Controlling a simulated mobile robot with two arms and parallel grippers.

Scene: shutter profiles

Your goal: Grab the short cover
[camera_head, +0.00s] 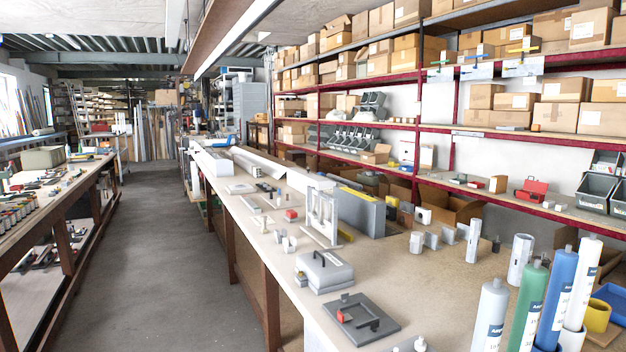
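Neither of my grippers is in view. A long workbench (440,285) runs from the front right to the back. Two white profile-like pieces lie at its far end: a shorter one (214,162) at the left edge and a longer one (275,168) to its right. I cannot tell for sure which thing is the short cover.
A grey lidded box (323,271) and a dark plate (352,320) with a red part lie on the near bench. Blue (556,298) and green (527,305) cylinders stand at the front right. Shelves with cardboard boxes line the right. The grey aisle floor (165,270) is clear.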

